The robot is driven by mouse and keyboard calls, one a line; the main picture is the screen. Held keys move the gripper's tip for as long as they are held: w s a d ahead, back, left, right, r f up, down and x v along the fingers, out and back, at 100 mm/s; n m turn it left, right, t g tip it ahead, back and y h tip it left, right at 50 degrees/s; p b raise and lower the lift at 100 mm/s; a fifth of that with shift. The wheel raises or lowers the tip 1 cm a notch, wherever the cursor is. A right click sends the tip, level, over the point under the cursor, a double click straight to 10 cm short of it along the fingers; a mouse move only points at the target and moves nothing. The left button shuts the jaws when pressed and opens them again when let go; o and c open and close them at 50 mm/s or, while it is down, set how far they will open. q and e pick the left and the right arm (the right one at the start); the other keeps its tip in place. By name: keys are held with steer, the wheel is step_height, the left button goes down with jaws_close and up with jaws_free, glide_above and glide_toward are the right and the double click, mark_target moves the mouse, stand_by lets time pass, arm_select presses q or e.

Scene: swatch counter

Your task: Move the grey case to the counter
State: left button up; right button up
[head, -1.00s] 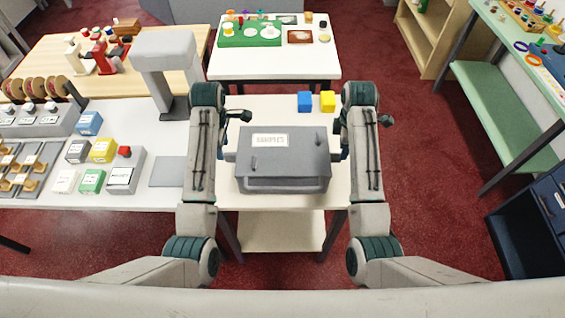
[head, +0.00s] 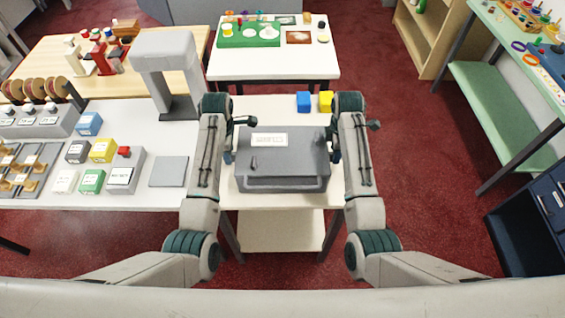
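The grey case (head: 285,172), with a white label on its lid, lies flat on a small white table (head: 270,106) in front of me. My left gripper (head: 230,156) is at the case's left side, and my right gripper (head: 335,153) is at its right side. My forearms hide most of both grippers, so I cannot tell whether the fingers are open, shut or touching the case. The white counter (head: 140,199) stands to the left, close beside the small table.
The counter holds several small boxes, a grey flat pad (head: 169,171), a grey arch-shaped stand (head: 165,50) and racks. A blue cube (head: 304,102) and a yellow cube (head: 326,102) sit behind the case. Red carpet (head: 420,170) is open on the right.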

arm_select(q)
steer(key=shift+f, duration=2)
arm_select(e)
steer(key=shift+f, duration=2)
arm_select(q)
jaws_close()
arm_select(e)
jaws_close()
arm_select(q)
steer(key=shift+w, duration=0.1)
arm_select(e)
steer(key=shift+r, duration=0.1)
